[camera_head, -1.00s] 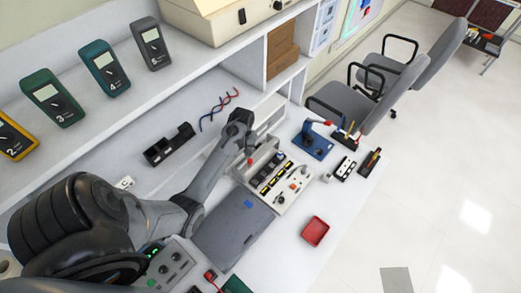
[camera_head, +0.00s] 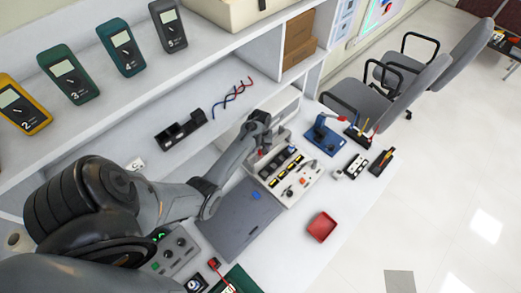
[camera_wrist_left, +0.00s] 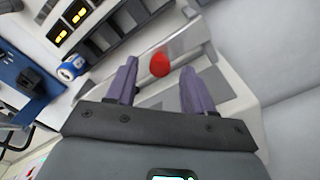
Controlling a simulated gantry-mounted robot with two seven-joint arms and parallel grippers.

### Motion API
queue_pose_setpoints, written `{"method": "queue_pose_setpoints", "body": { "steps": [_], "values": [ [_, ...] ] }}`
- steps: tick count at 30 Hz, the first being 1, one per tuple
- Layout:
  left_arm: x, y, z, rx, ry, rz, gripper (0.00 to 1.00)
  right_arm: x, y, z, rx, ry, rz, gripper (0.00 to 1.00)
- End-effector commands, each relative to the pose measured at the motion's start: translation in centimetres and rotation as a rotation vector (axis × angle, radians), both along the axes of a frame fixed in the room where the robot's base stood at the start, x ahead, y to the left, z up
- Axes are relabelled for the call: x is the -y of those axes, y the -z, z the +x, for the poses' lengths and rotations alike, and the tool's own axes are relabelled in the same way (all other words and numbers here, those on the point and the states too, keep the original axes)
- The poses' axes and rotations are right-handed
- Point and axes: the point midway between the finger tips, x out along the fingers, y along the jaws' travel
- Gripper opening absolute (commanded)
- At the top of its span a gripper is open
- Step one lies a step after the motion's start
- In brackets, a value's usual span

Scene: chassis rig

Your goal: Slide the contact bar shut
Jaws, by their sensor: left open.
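The chassis (camera_head: 306,182) is a light unit with black modules, yellow labels and an open grey lid (camera_head: 240,218) in front. A red knob (camera_head: 260,152), which appears to belong to the contact bar, is at its far left end. In the left wrist view the red knob (camera_wrist_left: 160,65) shows between and beyond my fingers, over a pale strip; the bar itself is hard to make out. My left gripper (camera_head: 261,142) is just above the knob; in its wrist view the gripper (camera_wrist_left: 160,78) is open with purple-grey fingers apart and nothing held. My right gripper is not in view.
A red tray (camera_head: 321,227) lies right of the lid. A blue fixture (camera_head: 322,134) and small blocks (camera_head: 356,166) stand right of the chassis. A black holder (camera_head: 180,132) lies behind my arm. Several multimeters (camera_head: 122,47) stand on the shelf. Bench around the red tray is clear.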

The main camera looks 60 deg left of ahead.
Motion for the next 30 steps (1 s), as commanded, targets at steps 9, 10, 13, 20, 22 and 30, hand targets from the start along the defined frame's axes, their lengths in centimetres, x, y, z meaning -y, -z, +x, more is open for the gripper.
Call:
{"method": "queue_pose_setpoints", "body": {
  "steps": [9, 10, 13, 20, 22, 30],
  "values": [
    [-0.03, 1.39, 0.03, 0.002, 0.001, 0.001, 0.53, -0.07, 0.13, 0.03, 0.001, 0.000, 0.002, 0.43],
    [-0.03, 1.39, 0.03, 0.002, 0.001, 0.001, 0.53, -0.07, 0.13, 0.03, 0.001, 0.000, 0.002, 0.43],
    [-0.02, 1.39, 0.02, 0.002, 0.001, 0.001, 0.53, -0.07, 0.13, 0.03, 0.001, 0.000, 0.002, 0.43],
    [-0.01, 1.39, 0.00, 0.000, 0.001, 0.001, 0.28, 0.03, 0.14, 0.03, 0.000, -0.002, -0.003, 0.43],
    [-0.01, 1.39, 0.00, 0.000, 0.001, 0.001, 0.17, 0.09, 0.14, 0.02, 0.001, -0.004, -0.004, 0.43],
    [0.01, 1.39, -0.01, 0.000, 0.001, 0.001, 0.00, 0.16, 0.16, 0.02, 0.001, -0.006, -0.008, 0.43]
  ]
}}
